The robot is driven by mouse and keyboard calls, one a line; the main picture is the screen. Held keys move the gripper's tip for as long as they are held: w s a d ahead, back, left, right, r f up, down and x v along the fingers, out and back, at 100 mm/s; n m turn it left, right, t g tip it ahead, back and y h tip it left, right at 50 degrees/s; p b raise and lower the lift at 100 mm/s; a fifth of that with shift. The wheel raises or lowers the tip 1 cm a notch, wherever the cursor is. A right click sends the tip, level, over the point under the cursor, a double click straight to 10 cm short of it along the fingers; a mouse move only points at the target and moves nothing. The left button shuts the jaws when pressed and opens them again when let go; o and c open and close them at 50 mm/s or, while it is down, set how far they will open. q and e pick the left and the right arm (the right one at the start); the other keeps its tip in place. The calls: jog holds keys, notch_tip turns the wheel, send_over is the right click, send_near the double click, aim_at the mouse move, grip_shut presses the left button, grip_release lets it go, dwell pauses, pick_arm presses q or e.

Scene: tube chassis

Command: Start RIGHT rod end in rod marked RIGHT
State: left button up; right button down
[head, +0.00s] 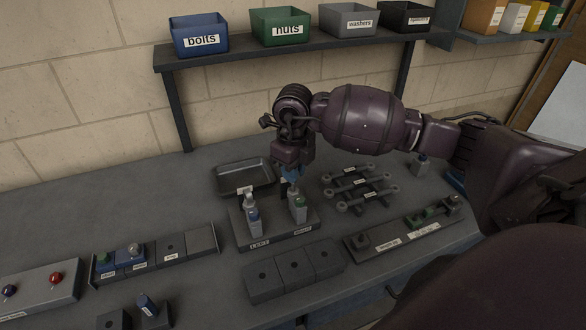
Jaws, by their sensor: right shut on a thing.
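A dark fixture (277,238) on the bench has a LEFT label at its front left and a second label, too small to read surely, at its front right. My right gripper (290,184) points down just behind and above the right rod. It is shut on a small part, apparently the RIGHT rod end, mostly hidden by the fingers. Whether that part touches the rod cannot be told. My left gripper is not in view.
An empty dark tray (226,184) lies behind the fixture. Labelled dark links (362,196) lie to its right. A grey three-hole block (294,270) is in front, and a long holder (405,233) is front right. A shelf with bins (279,27) spans the back.

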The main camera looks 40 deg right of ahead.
jog(key=shift+f+b, duration=0.55)
jog(key=shift+f, duration=0.45)
jog(key=shift+r, duration=0.1)
jog(key=c, duration=1.1)
grip_release()
jog(key=shift+o, duration=0.2)
jog(key=shift+r, duration=0.1)
notch_tip(320, 180, up, 11)
jog(key=shift+f, duration=0.2)
